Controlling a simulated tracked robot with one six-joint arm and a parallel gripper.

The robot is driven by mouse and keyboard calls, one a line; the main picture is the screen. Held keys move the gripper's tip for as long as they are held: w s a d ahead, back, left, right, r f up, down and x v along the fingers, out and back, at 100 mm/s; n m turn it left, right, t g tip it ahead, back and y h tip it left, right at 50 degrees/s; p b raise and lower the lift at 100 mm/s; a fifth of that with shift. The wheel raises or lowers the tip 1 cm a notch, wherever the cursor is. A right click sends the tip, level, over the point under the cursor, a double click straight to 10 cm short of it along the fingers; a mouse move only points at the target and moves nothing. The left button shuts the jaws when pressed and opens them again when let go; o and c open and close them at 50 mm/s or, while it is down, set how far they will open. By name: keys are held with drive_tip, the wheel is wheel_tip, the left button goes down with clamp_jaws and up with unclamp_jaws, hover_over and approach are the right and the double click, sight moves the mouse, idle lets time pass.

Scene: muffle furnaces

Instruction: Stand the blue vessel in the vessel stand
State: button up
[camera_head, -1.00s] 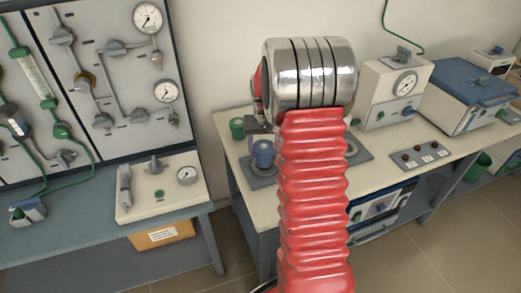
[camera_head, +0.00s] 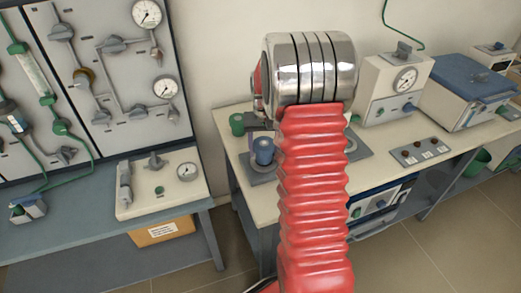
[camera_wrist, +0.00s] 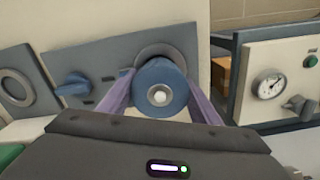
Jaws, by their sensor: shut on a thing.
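The blue vessel (camera_head: 263,151) is upright at the left end of the bench, over a grey square plate (camera_head: 262,178) that looks like the vessel stand. In the wrist view I see its round blue top (camera_wrist: 160,86) with a pale centre knob. My gripper (camera_wrist: 160,98) has its two purple fingers shut on the vessel, one on each side. Behind the vessel in that view is a round grey ring (camera_wrist: 160,49). The vessel's base is hidden there, and I cannot tell whether it touches the plate.
A second grey plate (camera_head: 358,148) is partly hidden by my red arm. A box with a gauge (camera_head: 393,88) and a blue-lidded unit (camera_head: 468,88) stand to the right. The bench's front left is clear.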

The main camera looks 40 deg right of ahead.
drive_tip(key=shift+s+f, duration=0.15)
drive_tip(key=shift+f, duration=0.6)
idle(1.8)
drive_tip(key=o, duration=1.5)
drive_tip(key=shift+c, duration=0.2)
drive_tip(key=shift+o, duration=0.2)
drive_tip(key=shift+s, duration=0.1)
drive_tip(key=shift+f, duration=0.1)
drive_tip(key=shift+d, duration=0.1)
drive_tip(key=shift+w+a+r, duration=0.1)
drive_tip(key=shift+w+r, duration=0.05)
drive_tip(key=shift+r, duration=2.05)
drive_tip(key=shift+w+a+r, duration=0.1)
drive_tip(key=shift+r, duration=2.1)
drive_tip(key=shift+w, duration=0.1)
